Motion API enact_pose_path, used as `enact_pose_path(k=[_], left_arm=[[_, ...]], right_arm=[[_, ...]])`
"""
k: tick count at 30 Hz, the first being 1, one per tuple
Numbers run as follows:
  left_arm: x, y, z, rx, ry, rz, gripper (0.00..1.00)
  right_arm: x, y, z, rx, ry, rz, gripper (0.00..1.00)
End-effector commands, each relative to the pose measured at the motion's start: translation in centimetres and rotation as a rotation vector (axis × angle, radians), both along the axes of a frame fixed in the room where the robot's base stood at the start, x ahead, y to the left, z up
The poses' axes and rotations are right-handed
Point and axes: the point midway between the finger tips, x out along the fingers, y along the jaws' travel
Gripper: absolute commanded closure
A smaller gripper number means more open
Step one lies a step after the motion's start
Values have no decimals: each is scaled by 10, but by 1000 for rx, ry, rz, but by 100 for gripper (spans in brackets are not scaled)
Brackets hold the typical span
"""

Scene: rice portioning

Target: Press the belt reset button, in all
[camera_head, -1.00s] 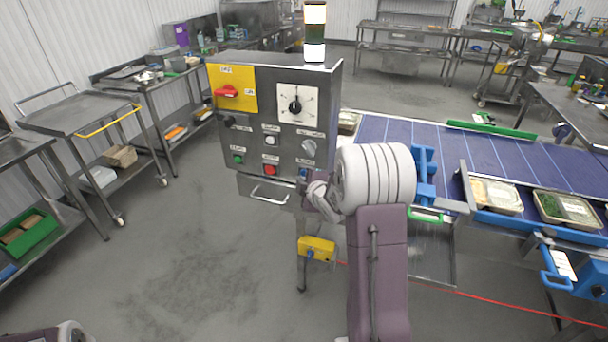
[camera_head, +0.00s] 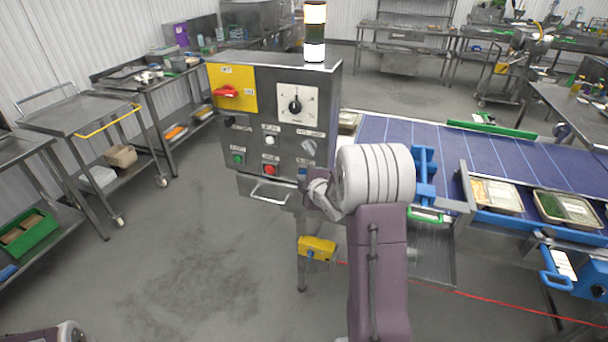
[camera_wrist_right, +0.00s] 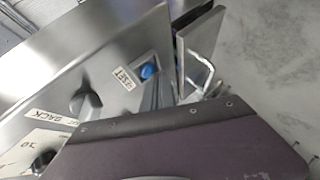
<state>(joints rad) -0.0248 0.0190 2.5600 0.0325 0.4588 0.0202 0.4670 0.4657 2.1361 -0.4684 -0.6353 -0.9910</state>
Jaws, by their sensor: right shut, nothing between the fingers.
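The control panel box (camera_head: 235,135) stands left of the belt. Its blue button (camera_wrist_right: 147,71), labelled RESET, shows in the right wrist view.
Other controls sit close by: a red button (camera_head: 269,170), a green button (camera_head: 238,160), a grey knob (camera_head: 309,147) and a black dial (camera_head: 295,105). A metal handle (camera_head: 270,190) juts out below the panel. The blue belt (camera_head: 400,130) with food trays lies right.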

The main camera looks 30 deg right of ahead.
Motion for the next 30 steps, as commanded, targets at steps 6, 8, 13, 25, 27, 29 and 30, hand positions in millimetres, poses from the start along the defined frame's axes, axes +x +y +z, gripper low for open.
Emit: enact_pose_path(k=[6,8,13,25,27,29,30], left_arm=[[0,0,0,0,0,0,100],[0,0,0,0,0,0,100],[0,0,1,0,0,0,100],[0,0,1,0,0,0,100],[0,0,2,0,0,0,100],[0,0,2,0,0,0,100],[0,0,2,0,0,0,100]], right_arm=[[0,0,0,0,0,0,100],[0,0,0,0,0,0,100],[1,-2,0,0,0,0,100],[5,-5,1,0,-1,-2,100],[5,-6,0,0,-1,-2,100],[6,-7,0,1,0,-1,100],[6,-7,0,1,0,-1,100]])
